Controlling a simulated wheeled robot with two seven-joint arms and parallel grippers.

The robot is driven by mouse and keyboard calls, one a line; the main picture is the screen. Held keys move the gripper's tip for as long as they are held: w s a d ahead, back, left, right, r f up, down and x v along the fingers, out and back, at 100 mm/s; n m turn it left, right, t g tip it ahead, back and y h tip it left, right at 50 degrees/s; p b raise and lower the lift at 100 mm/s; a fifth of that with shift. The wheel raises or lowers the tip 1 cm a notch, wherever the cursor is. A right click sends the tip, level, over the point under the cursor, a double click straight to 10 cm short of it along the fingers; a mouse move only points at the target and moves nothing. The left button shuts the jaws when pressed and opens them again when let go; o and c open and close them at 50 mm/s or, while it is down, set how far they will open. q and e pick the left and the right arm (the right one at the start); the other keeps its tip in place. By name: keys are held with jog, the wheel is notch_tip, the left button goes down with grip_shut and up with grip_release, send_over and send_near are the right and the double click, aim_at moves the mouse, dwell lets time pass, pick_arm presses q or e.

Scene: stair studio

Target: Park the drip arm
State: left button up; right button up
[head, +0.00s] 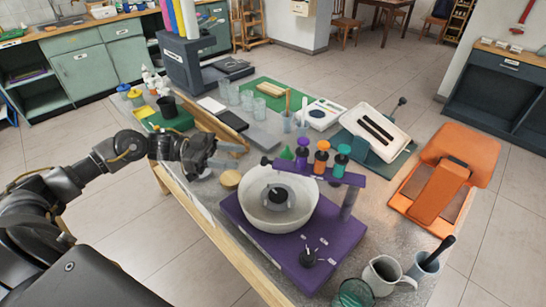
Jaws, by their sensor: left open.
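The drip arm (345,177) is a purple bar carried on a grey post (348,204). It reaches left over a cream bowl (256,210). Purple, orange (321,157) and teal bottles stand along it, and a dark knob (265,161) is at its left end. The bowl sits on a purple base (318,244) with a dark dial (308,257) at the front. Inside the bowl is a grey hub. My left gripper (232,153) is open and empty, left of and apart from the knob. My right gripper is not in view.
An orange stand (445,180) is at the right. A white jug (384,274) and a grey cup (424,267) stand near the front right edge.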

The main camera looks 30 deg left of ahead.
aim_at(271, 162)
pick_arm(q)
jog(key=p+x, duration=0.2)
jog(key=x, duration=0.7)
jog(key=shift+w+d+r+p, duration=0.1)
jog(key=shift+d+p, duration=0.1)
jog(key=shift+p, duration=0.2)
jog(key=shift+w+d, duration=0.15)
jog(key=shift+d, duration=0.3)
grip_shut()
